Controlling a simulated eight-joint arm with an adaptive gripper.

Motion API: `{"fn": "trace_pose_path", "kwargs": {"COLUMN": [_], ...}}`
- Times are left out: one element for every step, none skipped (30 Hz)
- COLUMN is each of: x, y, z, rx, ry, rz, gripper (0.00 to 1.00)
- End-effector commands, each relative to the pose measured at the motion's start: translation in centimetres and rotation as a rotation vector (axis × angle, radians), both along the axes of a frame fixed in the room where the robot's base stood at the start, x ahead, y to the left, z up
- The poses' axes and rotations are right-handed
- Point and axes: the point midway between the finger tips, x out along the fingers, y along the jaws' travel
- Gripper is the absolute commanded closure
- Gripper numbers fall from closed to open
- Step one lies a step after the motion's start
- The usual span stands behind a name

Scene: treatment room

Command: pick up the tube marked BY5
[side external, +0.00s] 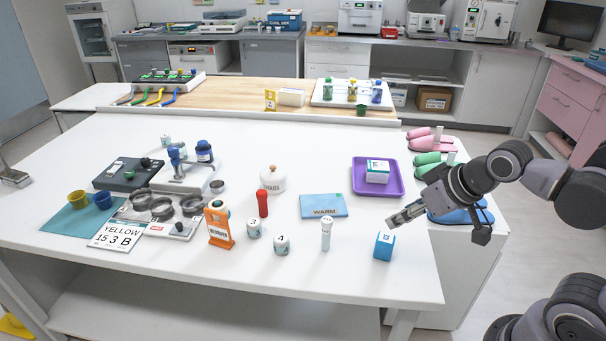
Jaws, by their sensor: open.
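A slim white tube with a pale cap (326,236) stands upright near the front edge of the white table (290,268). It carries small dark marks, too small to read, so I cannot confirm BY5. A red capped tube or bottle (262,204) stands upright further left and back. My gripper (394,221) comes in from the right and is open. Its fingertips point left, above and just behind a blue box with a white label (383,246). The gripper is right of the white tube and apart from it. Nothing shows between the fingers.
White jars numbered 3 (253,229) and 4 (281,245) stand left of the white tube. An orange holder (218,227) is further left. A blue WARM pad (323,206) lies behind. A purple tray (359,188) holds a white box. The table's front right is mostly clear.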

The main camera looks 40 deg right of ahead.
Motion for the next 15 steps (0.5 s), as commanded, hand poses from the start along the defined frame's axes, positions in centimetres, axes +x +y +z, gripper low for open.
{"fn": "trace_pose_path", "kwargs": {"x": [0.1,0.2,0.4,0.7,0.9,1.5,1.9,2.4,3.1,3.6,4.1,4.8,5.3,5.8,6.4], "y": [0.1,0.1,0.2,0.4,0.5,0.8,1.0,1.3,1.7,2.0,2.3,2.8,3.2,3.5,4.0], "z": [0.0,0.0,0.0,0.0,-0.1,-0.1,-0.2,-0.3,-0.5,-0.6,-0.8,-1.1,-1.4,-1.6,-2.0], "rx": [0.000,0.000,0.001,0.001,0.001,0.002,0.002,0.001,0.002,0.002,0.003,0.002,0.003,0.003,0.002], "ry": [0.001,0.001,0.003,0.004,0.006,0.009,0.012,0.014,0.018,0.021,0.024,0.029,0.032,0.034,0.037], "rz": [0.000,0.001,0.002,0.003,0.004,0.005,0.006,0.007,0.008,0.009,0.008,0.009,0.008,0.008,0.008], "gripper": [0.51,0.51,0.51,0.51,0.51,0.51,0.51,0.51,0.51,0.51,0.51,0.51,0.51,0.51,0.51]}}
